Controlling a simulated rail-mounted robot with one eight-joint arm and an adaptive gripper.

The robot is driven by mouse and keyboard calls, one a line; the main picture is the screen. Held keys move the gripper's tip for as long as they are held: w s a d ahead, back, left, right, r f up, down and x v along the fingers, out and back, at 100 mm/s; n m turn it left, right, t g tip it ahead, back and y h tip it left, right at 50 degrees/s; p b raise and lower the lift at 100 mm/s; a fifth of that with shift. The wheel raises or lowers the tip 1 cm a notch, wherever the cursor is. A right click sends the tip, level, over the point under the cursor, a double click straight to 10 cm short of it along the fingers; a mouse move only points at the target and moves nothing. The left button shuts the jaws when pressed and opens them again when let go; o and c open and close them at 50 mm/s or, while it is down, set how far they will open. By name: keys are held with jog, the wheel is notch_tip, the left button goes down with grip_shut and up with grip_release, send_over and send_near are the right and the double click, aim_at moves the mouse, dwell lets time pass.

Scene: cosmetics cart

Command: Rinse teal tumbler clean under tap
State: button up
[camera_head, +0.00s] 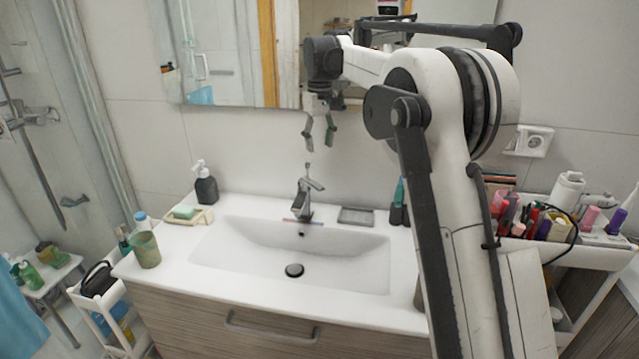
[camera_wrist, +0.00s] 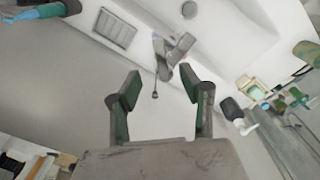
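The teal tumbler (camera_head: 145,250) looks green and speckled and stands upright on the left end of the white counter. A green cup-like shape, probably the same tumbler, shows at the right edge of the wrist view (camera_wrist: 306,52). The tap (camera_head: 305,198) stands behind the basin (camera_head: 340,256); it also shows ahead of my fingers in the wrist view (camera_wrist: 176,48). My gripper (camera_head: 319,132) hangs in the air above the tap, well away from the tumbler. Its green-padded fingers are apart in the wrist view (camera_wrist: 160,84), with nothing between them.
A soap dish (camera_head: 190,216) and a dark pump bottle (camera_head: 205,186) stand left of the tap. A grey tray (camera_head: 356,216) lies right of it. The mirror (camera_head: 225,60) is behind my gripper. My arm hides the counter's right end. A cosmetics cart (camera_head: 580,256) stands right.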

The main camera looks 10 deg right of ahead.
aim_at(319, 186)
jog(key=f, duration=0.9)
jog(key=w+f+p, duration=0.1)
jog(key=f, duration=0.4)
jog(key=shift+w+f, duration=0.1)
jog(key=shift+f, duration=0.25)
grip_shut()
jog(key=shift+d, duration=0.1)
